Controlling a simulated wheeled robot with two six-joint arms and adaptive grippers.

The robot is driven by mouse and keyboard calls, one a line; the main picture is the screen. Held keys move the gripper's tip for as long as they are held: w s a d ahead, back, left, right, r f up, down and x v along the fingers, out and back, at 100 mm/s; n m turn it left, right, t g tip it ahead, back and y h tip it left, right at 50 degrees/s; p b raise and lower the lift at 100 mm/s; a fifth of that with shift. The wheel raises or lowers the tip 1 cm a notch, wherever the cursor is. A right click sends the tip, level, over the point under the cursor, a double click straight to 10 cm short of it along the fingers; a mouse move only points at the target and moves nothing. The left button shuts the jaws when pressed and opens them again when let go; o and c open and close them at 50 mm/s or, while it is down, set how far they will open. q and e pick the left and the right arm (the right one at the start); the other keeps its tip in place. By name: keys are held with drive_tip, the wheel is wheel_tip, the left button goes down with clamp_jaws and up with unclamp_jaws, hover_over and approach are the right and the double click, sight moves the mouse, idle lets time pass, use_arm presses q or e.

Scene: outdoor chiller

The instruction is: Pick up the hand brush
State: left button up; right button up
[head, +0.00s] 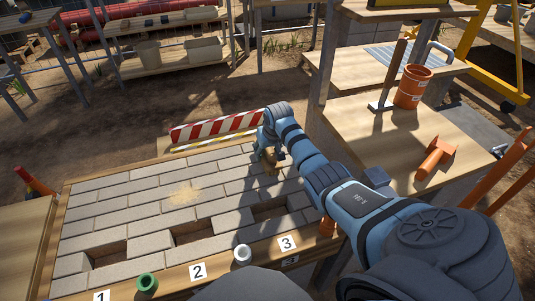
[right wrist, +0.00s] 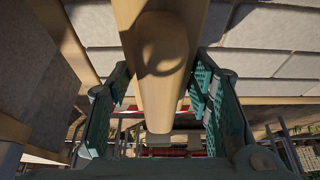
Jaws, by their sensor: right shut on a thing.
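The hand brush shows as a tan wooden handle (right wrist: 163,70) in the right wrist view, running lengthwise between my teal finger pads. My right gripper (right wrist: 160,105) is shut on it. In the head view, my right gripper (head: 267,156) is at the far right part of the paved bench, and a small brown piece of the brush (head: 271,160) shows beneath it. The gripper hides most of the brush there, and its bristles cannot be made out. Whether the brush touches the pavers is unclear. My left gripper is not in view.
The paved bench (head: 130,193) has several open gaps and a sand patch (head: 186,193). A red-and-white board (head: 215,127) stands along its far edge. A green ring (head: 147,283) and white ring (head: 242,253) sit in front. An orange bucket (head: 413,87) and orange pipe (head: 436,157) occupy the right bench.

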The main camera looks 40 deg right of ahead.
drive_tip(key=shift+r, duration=0.1)
wheel_tip(320, 180, up, 20)
drive_tip(key=p, duration=0.5)
drive_tip(key=shift+r+p, duration=0.2)
drive_tip(key=shift+p, duration=0.1)
drive_tip(key=o, duration=0.6)
drive_tip(key=shift+c, duration=1.4)
